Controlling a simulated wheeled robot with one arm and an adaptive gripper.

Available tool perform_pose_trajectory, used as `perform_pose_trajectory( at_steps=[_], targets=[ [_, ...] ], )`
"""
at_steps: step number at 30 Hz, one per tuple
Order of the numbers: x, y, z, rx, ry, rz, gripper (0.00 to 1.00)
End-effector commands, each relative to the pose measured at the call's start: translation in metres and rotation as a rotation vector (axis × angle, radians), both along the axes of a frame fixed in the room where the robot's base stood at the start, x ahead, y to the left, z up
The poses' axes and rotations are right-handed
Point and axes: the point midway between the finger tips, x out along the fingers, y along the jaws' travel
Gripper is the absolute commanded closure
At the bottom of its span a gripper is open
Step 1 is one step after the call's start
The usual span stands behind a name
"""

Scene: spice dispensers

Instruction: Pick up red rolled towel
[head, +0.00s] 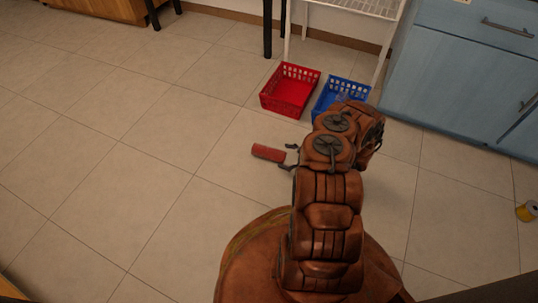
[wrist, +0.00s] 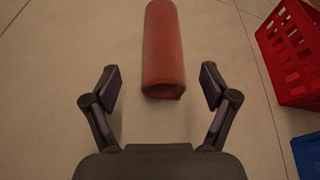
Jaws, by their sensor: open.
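The red rolled towel (head: 268,153) lies on the tiled floor, left of my arm in the head view. In the wrist view the towel (wrist: 163,48) points away from me, its near end just beyond and between my fingertips. My gripper (wrist: 160,87) is open and empty, with one finger to each side of the towel's line. In the head view my gripper (head: 288,157) shows only in part, just right of the towel, with the rest hidden by my arm.
A red basket (head: 290,90) and a blue basket (head: 337,93) stand on the floor beyond the towel, near a white rack (head: 352,8). Blue cabinets (head: 455,75) stand at the right. A yellow can (head: 527,211) lies at the right edge. The floor at left is clear.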

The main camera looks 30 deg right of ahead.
Motion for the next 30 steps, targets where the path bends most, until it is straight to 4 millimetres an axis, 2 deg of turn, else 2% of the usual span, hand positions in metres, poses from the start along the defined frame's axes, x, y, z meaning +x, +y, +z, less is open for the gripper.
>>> perform_pose_trajectory(
  at_steps=[11,19,30],
  targets=[
    [0.028,0.015,-0.013,0.002,-0.001,0.003,0.15],
    [0.056,0.027,-0.021,0.0,-0.002,0.003,0.15],
    [0.063,0.031,-0.022,0.001,0.0,0.001,0.15]
  ],
)
